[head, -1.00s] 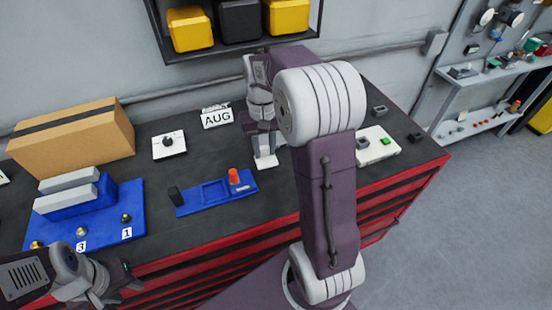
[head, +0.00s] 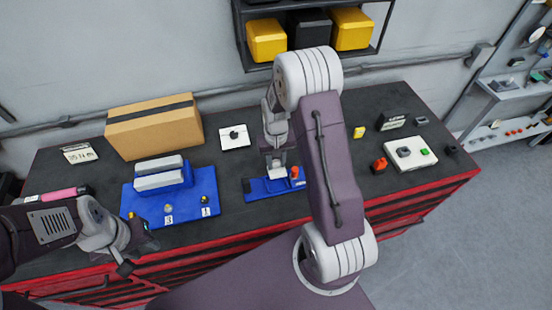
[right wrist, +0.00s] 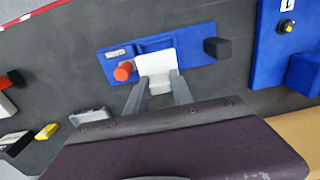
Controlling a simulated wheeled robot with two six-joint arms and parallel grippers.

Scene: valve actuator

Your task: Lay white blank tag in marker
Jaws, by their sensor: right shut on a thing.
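The marker is a blue base (head: 258,191) with a recess, a red-orange knob (head: 295,172) and a black block at its left end. It also shows in the right wrist view (right wrist: 200,57). My right gripper (head: 276,160) is shut on the white blank tag (right wrist: 157,63). The tag is over the blue base beside the knob and covers part of the recess. I cannot tell whether it touches the base. My left gripper (head: 138,254) appears open and empty near the bench's front edge, away from the marker.
A blue stand (head: 140,207) with grey bars and numbered knobs is left of the marker. A cardboard box (head: 155,128) and a white plate with a black knob (head: 235,136) are behind. A white panel (head: 412,152), a yellow block (head: 359,132) and an orange part (head: 379,165) lie right.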

